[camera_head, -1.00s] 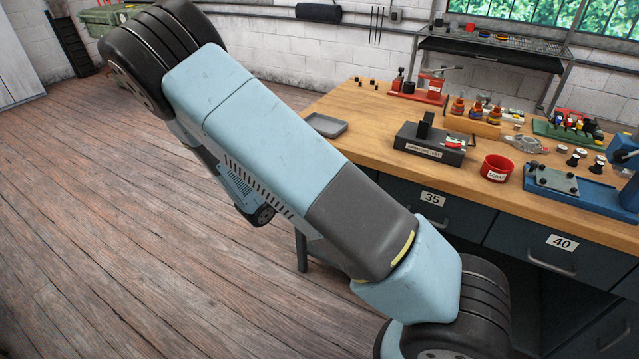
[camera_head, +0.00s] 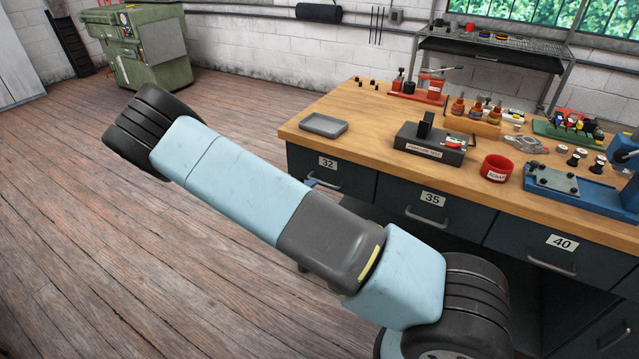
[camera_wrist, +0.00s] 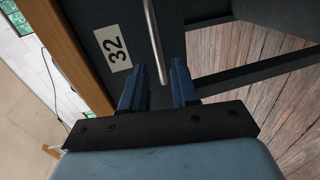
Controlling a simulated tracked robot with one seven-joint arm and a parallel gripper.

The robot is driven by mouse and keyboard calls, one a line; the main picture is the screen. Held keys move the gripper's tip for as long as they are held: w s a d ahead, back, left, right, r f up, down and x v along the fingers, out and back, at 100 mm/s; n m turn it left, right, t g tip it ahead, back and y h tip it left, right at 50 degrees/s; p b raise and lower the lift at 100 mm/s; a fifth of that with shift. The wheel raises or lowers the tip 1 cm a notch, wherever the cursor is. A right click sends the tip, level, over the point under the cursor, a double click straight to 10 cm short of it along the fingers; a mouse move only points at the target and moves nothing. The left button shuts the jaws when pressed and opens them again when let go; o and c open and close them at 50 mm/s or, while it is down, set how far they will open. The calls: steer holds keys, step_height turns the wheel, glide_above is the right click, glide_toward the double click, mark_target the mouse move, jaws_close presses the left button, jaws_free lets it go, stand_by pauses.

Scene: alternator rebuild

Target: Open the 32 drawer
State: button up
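The 32 drawer (camera_head: 335,174) is the left one in the row under the wooden bench top, and its front looks flush with the bench. Its white label (camera_wrist: 113,49) and metal bar handle (camera_wrist: 154,42) show in the wrist view. My gripper (camera_wrist: 161,80) is open, its two blue fingers apart in front of the drawer front. The lower end of the handle lies between the fingertips in the picture; I cannot tell whether they touch it. In the head view my arm hides most of the gripper, with a bit of blue beside the handle (camera_head: 325,183).
Drawer 35 (camera_head: 425,212) and drawer 40 (camera_head: 552,254) sit to the right, closed. The bench top (camera_head: 375,125) carries a grey tray (camera_head: 323,125), a red scrap bin (camera_head: 496,168) and tools. Open wooden floor lies to the left; a green machine (camera_head: 145,50) stands far back.

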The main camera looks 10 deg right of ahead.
mark_target(320, 182)
steer(key=shift+x, duration=3.05)
steer(key=shift+c, duration=0.3)
jaws_close()
steer(key=shift+s, duration=0.1)
